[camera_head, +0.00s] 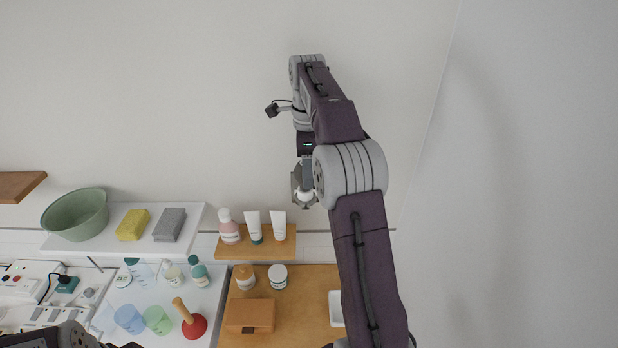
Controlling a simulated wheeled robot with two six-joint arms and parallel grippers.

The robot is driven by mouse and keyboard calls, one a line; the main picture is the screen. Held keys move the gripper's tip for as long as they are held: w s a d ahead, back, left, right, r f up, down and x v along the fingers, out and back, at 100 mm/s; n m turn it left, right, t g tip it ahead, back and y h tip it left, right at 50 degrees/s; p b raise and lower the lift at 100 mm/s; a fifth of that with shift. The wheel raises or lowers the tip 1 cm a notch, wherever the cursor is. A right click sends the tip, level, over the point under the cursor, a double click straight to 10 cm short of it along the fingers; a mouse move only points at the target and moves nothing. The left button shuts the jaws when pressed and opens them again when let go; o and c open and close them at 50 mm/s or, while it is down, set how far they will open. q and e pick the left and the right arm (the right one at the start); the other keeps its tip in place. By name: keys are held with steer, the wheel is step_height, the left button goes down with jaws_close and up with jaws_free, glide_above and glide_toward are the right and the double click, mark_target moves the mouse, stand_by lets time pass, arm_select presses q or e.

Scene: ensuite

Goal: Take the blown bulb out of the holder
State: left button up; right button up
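My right gripper (304,190) hangs with its fingers downward in front of the pale wall, above the small wooden shelf. A small whitish rounded thing (306,196) shows at its fingertips; it may be the bulb, but it is too small and partly hidden by my forearm to be sure. How far apart the fingers are cannot be made out. I cannot make out a bulb holder. Part of my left arm shows at the bottom left edge, but its gripper cannot be made out.
A wooden shelf (284,250) holds a pink bottle (229,229) and two white tubes. Left of it, a white shelf (104,242) bears a green bowl (75,216) and two sponges. Below are bottles, cups, a plunger (193,325) and a brown box (250,316). The upper wall is clear.

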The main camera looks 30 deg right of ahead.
steer(key=shift+w+a, duration=0.1)
steer(key=shift+a, duration=0.1)
steer(key=shift+c, duration=0.2)
steer(key=shift+a+r+n, duration=0.1)
steer(key=shift+r+n, duration=0.05)
steer(key=shift+n, duration=0.15)
steer(key=shift+n+p, duration=0.7)
steer(key=shift+n, duration=0.3)
steer(key=shift+w+n, duration=0.1)
steer(key=shift+n, duration=0.7)
steer(key=n, duration=0.3)
steer(key=shift+w+f, duration=0.1)
steer(key=shift+f, duration=0.1)
steer(key=shift+n, duration=0.5)
